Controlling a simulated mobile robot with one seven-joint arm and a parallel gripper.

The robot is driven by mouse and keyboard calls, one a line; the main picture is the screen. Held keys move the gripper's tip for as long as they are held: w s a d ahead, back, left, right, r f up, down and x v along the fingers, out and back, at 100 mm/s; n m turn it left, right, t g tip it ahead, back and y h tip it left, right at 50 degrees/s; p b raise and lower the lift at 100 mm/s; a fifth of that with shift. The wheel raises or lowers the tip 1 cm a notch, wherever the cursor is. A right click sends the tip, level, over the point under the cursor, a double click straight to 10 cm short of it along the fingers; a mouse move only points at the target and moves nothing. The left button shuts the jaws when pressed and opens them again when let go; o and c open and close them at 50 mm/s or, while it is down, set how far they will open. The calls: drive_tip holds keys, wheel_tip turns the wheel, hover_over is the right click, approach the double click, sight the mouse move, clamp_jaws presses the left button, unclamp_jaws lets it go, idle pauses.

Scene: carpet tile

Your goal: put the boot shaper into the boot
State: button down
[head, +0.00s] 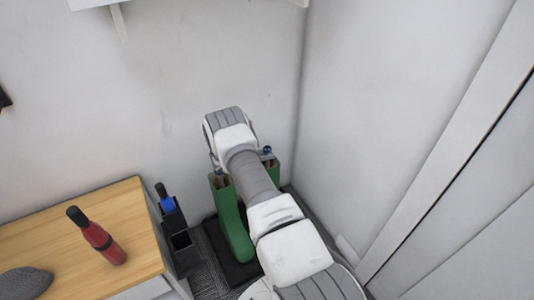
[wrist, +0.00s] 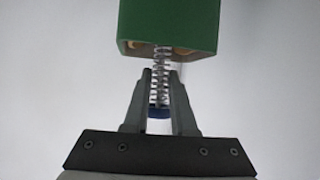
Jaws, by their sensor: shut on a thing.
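In the wrist view my gripper (wrist: 160,85) is shut on the boot shaper, around its metal spring (wrist: 161,60) near a dark blue knob (wrist: 158,112). The spring runs up to a green form (wrist: 170,20) that looks like a boot's shaft. Brownish rounded parts show at its edge; how deep the spring goes is unclear. In the head view green boots (head: 234,228) stand on a dark tray (head: 246,272) in the corner, partly hidden by my arm. A blue ball (head: 267,150) shows over the right boot shaft. My fingers are hidden there.
A wooden-topped cabinet (head: 45,230) at left carries a red bottle (head: 103,243) and a grey patterned object (head: 24,283). A black holder (head: 177,238) with a blue item stands between cabinet and boots. Walls close in behind and at right; a white shelf (head: 95,3) hangs above.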

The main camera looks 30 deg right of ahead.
idle(0.3)
drive_tip(key=c, duration=0.7)
unclamp_jaws()
drive_tip(key=shift+o, duration=0.2)
drive_tip(key=p+v, duration=0.5)
drive_tip(key=v, duration=1.2)
drive_tip(key=shift+s+a+r, duration=0.1)
drive_tip(key=shift+s+a, duration=0.05)
drive_tip(key=shift+s, duration=0.05)
